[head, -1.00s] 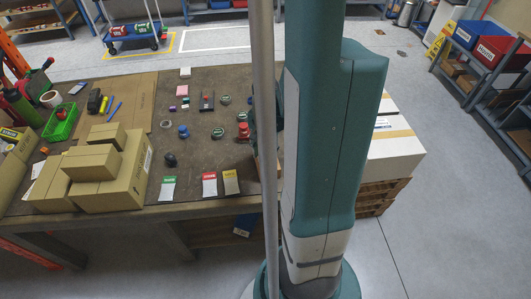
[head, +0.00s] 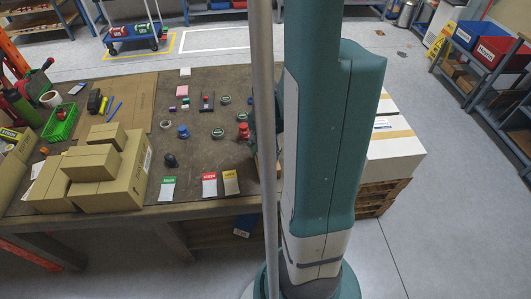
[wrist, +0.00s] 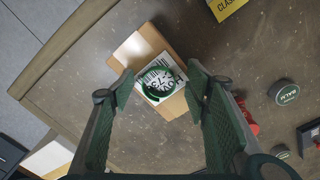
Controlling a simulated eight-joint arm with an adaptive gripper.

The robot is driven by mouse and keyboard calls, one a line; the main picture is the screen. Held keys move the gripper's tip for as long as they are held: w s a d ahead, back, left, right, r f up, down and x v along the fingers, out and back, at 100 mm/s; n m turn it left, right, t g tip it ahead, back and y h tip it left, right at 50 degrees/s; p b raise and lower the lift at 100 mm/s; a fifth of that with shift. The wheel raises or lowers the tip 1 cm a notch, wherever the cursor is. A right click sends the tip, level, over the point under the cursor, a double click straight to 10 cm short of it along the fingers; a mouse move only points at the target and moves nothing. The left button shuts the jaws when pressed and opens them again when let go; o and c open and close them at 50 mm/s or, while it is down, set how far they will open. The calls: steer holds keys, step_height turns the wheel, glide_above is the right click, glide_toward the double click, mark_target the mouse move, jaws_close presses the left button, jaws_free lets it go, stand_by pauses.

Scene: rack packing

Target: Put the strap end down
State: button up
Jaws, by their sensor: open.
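My gripper (wrist: 162,86) is open in the wrist view, its two green pads spread apart. In the head view my arm hides the gripper and this box almost wholly.
The brown worktable (head: 120,210) carries stacked cartons (head: 110,175) at left and several small caps and knobs in the middle. Green, red and yellow cards (head: 230,182) lie near its front edge. In the wrist view, a red part (wrist: 252,128) and a dark disc (wrist: 284,92) are at right.

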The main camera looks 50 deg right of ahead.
steer(key=shift+r, duration=0.15)
step_height(320, 180, up, 12)
steer(key=p, duration=0.2)
stand_by(0.9)
stand_by(0.6)
steer(key=shift+a+r, duration=0.1)
steer(key=w+a+r+n+t, duration=0.1)
steer(key=a+r+n, duration=0.4)
steer(key=a, duration=0.6)
steer(key=w+a+r+n+t, duration=0.1)
steer(key=a+r+n+t, duration=0.2)
steer(key=a, duration=0.7)
steer(key=w+a+r+n+t, duration=0.2)
steer(key=a+r+n+t, duration=0.1)
steer(key=a+r+n, duration=0.5)
steer(key=a, duration=0.3)
steer(key=shift+a+r, duration=0.25)
steer(key=shift+a, duration=0.1)
steer(key=shift+f, duration=0.15)
step_height(320, 180, down, 16)
steer(key=b, duration=1.6)
steer(key=shift+f, duration=0.15)
